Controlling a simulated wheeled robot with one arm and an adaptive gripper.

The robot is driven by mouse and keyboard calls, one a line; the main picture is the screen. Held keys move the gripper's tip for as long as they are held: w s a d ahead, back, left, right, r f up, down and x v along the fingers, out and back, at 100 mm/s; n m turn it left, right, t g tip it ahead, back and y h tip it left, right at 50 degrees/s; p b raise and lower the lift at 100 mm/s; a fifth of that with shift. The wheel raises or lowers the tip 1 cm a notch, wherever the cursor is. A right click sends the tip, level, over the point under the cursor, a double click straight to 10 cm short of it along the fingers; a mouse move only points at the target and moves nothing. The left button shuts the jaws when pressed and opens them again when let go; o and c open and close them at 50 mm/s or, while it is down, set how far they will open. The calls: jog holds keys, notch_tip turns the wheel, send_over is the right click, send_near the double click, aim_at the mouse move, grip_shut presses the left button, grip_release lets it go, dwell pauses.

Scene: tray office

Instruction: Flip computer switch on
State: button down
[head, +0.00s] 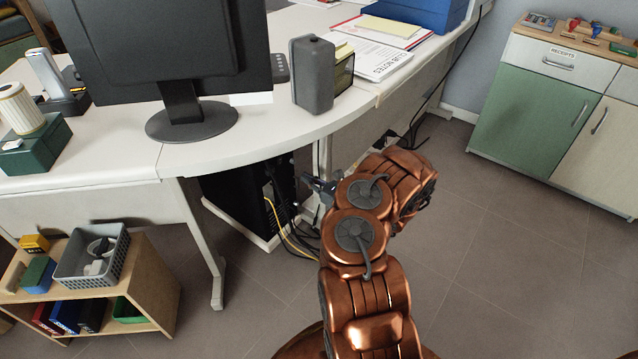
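A black computer tower (245,203) stands under the white desk on a pale base, its side with cables turned partly toward me. I cannot make out the switch on it. My copper arm reaches in from the bottom of the view.
Yellow and dark cables (285,232) hang behind the tower. The desk (110,160) overhangs it, with a desk leg (205,245) to the left. A low wooden shelf (150,285) stands at lower left. The floor (480,270) at right is clear, up to a green-doored cabinet (530,100).

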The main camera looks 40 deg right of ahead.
jog(key=v, duration=0.4)
jog(key=shift+s+d+f+p, duration=0.1)
jog(key=shift+s+p, duration=0.15)
jog(key=shift+p, duration=0.15)
